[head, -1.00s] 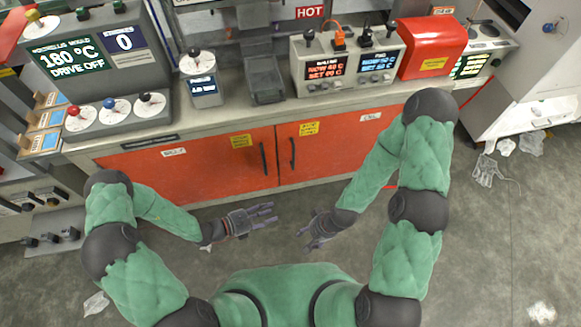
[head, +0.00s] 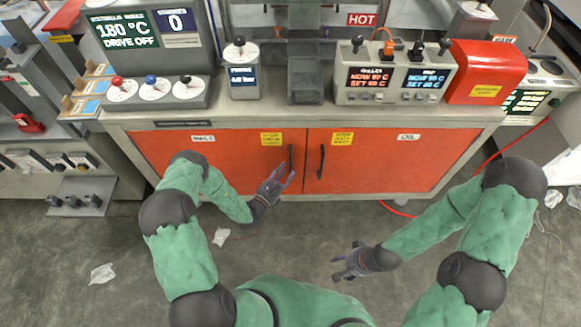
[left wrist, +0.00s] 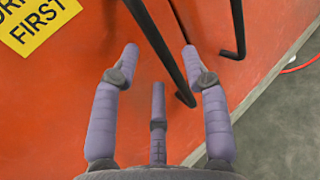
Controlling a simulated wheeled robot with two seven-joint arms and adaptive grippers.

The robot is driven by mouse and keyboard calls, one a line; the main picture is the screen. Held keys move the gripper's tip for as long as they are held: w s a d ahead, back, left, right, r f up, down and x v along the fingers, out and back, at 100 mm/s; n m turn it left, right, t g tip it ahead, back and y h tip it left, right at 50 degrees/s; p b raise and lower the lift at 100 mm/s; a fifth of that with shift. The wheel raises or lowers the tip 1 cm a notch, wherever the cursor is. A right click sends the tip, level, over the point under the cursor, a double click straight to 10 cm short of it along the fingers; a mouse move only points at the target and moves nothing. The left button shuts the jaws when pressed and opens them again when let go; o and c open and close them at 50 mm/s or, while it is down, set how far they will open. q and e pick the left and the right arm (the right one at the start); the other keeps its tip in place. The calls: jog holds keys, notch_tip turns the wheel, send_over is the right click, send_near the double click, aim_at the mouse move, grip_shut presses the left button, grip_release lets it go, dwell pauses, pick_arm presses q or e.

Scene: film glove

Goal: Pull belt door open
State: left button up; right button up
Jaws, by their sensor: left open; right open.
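The belt door (head: 225,165) is the orange left door of the low cabinet, with a "BELT" label on top, and looks shut. Its black bar handle (head: 291,158) is upright near the door's right edge. My left gripper (head: 284,180) is open, just in front of the handle's lower part. In the left wrist view the belt door handle (left wrist: 160,45) runs down between the spread fingers of the left gripper (left wrist: 160,65); no finger is closed on it, and I cannot tell whether any touches it. My right gripper (head: 342,262) is open and empty, low over the floor.
The orange oil door (head: 385,165) is beside it, with its own black handle (head: 321,161). The counter (head: 300,116) above carries control boxes and a red cover (head: 487,72). A red hose (head: 398,209) lies on the floor at the right. The floor in front is mostly clear.

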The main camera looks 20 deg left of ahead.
aim_at(290, 165)
pick_arm(q)
jog(key=shift+b+x, duration=0.45)
jog(key=shift+x, duration=1.65)
grip_shut()
